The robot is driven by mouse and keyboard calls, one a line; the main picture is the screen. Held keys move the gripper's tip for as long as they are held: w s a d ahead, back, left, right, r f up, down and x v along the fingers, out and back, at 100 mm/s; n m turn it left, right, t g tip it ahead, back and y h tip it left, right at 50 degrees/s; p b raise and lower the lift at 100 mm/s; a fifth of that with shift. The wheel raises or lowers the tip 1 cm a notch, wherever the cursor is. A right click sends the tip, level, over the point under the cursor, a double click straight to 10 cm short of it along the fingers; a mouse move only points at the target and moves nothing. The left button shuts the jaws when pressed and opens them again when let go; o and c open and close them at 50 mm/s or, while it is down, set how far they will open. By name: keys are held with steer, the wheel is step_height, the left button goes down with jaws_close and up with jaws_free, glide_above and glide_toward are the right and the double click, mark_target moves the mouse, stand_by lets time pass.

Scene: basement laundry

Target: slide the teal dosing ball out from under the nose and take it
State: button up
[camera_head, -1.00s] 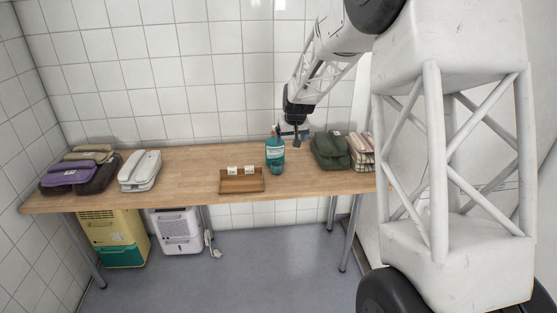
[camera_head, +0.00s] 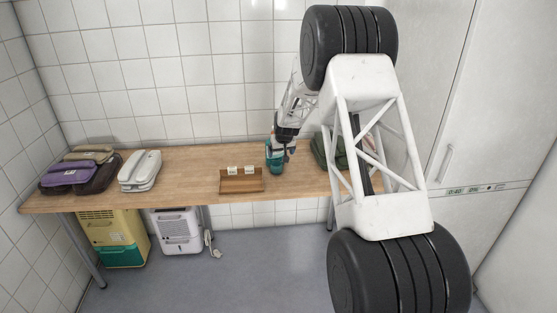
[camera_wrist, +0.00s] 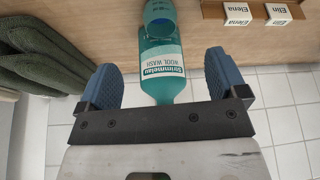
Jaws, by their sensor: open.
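The teal dosing ball (camera_head: 277,169) is an open-topped cup shape on the bench, at the foot of a teal wool wash bottle (camera_head: 269,155). In the wrist view the picture is upside down; the dosing ball (camera_wrist: 160,17) is at the top edge, partly cut off, against the bottle (camera_wrist: 163,85). My gripper (camera_wrist: 163,80) is open, its blue fingers to either side of the bottle and apart from it; the ball lies beyond the fingertips. In the head view my gripper (camera_head: 284,146) is at the bottle's upper part. The bottle's top and any nose are hidden.
A wooden tray (camera_head: 241,189) with two small name-labelled boxes stands left of the bottle. A tiled wall stands behind.

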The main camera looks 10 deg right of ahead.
glide_above(277, 168)
step_height(277, 168, down, 6)
steer(key=shift+s+d+f, duration=0.15)
steer(key=shift+d+f, duration=0.05)
steer(key=shift+d, duration=0.1)
steer(key=shift+f, duration=0.1)
steer(key=shift+x, duration=3.8)
steer(key=c, duration=1)
steer(key=shift+s, duration=0.15)
steer(key=shift+s, duration=4.1)
